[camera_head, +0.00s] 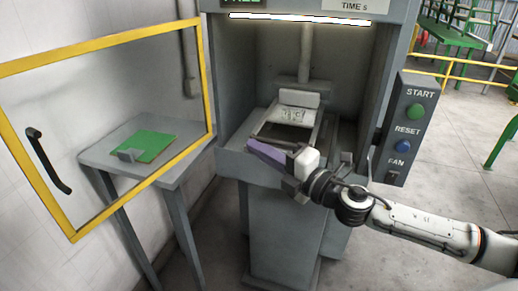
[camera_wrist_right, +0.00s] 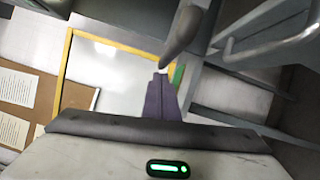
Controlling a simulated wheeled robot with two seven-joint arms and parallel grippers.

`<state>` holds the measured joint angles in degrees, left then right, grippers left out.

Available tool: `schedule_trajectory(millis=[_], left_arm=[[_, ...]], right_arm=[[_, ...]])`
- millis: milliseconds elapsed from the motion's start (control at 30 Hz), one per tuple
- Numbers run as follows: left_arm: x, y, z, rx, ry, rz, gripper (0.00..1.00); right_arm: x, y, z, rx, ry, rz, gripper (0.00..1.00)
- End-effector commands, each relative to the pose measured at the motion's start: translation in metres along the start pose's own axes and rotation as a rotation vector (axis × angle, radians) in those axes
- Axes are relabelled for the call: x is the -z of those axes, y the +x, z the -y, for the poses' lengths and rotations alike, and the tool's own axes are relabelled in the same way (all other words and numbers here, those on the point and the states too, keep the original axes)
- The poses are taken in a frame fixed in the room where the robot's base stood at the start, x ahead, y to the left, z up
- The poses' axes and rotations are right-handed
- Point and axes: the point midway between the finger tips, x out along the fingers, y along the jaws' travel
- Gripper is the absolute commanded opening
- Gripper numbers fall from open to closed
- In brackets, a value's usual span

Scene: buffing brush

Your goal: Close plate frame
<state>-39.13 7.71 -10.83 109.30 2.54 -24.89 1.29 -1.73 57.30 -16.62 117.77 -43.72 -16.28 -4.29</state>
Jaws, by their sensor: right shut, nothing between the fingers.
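The plate frame (camera_head: 262,129), a light metal frame, sits inside the grey machine's open chamber. A plate with dark markings (camera_head: 291,115) shows within it, and a pale block stands at its back. Whether the frame is fully open or partly lowered I cannot tell. My right gripper (camera_head: 257,149), with purple fingers, is shut and empty at the front edge of the chamber, in front of the frame and slightly left. Its fingers also show together in the right wrist view (camera_wrist_right: 161,84), below a blurred grey rod (camera_wrist_right: 188,32). My left gripper is not in view.
The yellow-edged door (camera_head: 107,41) with a black handle (camera_head: 47,160) stands open at the left. A side table (camera_head: 100,154) holds a green mat (camera_head: 155,146). The control panel (camera_head: 403,128), with green and blue buttons, is right of the chamber. A metal loop handle (camera_wrist_right: 268,55) is close in the wrist view.

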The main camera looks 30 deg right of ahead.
Motion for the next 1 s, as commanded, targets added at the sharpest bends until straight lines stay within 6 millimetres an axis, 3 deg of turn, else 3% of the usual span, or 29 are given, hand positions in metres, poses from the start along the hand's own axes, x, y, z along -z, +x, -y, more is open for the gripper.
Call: schedule_trajectory(millis=[267,600,733,1000], left_arm=[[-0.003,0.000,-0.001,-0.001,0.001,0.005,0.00],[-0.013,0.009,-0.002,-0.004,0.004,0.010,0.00],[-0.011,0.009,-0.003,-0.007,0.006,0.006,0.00],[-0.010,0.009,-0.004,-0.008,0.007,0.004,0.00]], right_arm=[[-0.003,0.002,0.001,0.000,-0.001,0.001,0.00],[-0.066,0.031,0.014,-0.001,-0.003,0.005,0.00],[-0.077,0.036,0.016,-0.001,-0.001,0.002,0.00],[-0.082,0.037,0.015,-0.001,-0.001,0.009,0.00]])
